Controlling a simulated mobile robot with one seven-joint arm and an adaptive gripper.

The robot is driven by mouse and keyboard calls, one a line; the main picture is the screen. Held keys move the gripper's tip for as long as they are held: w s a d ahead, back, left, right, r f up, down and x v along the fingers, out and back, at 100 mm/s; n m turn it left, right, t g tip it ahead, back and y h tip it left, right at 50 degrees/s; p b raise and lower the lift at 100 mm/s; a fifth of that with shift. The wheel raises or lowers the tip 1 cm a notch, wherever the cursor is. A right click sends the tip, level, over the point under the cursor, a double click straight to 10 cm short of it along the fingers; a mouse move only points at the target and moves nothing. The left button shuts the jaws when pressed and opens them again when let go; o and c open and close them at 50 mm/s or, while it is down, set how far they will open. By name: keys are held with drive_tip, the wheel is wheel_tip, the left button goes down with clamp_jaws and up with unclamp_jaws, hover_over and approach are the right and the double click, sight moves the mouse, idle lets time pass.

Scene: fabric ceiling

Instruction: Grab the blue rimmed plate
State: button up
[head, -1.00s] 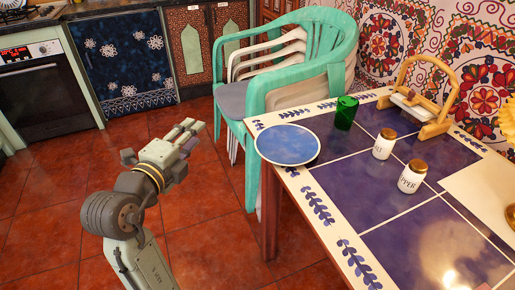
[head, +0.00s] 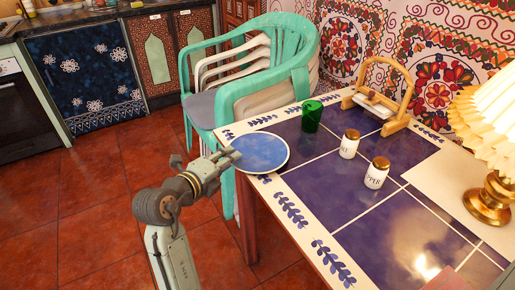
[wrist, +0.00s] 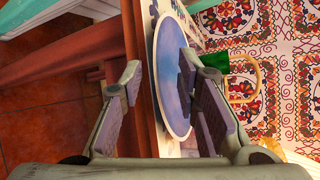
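The blue plate (head: 264,152) with a pale rim lies flat at the near left corner of the table, its edge jutting slightly past the tabletop. My gripper (head: 228,157) is at the plate's left edge in the head view. In the wrist view the plate (wrist: 170,80) appears edge-up between the two spread fingers of my gripper (wrist: 160,64). The right finger overlaps the plate's face; the left finger is off its rim, by the table side. The fingers are open with nothing clamped. Whether either finger touches the plate, I cannot tell.
The tiled table (head: 345,218) also holds a green glass (head: 311,117), two lidded white jars (head: 349,145) (head: 376,174), a wooden holder (head: 385,105) and a lamp (head: 490,200). Stacked green and white chairs (head: 262,75) stand close behind the plate's corner. The red floor at left is clear.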

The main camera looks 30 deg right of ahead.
drive_tip(key=shift+w+d+f, duration=0.2)
drive_tip(key=shift+w+d, duration=0.15)
drive_tip(key=shift+d, duration=0.15)
drive_tip(key=shift+c, duration=0.5)
clamp_jaws()
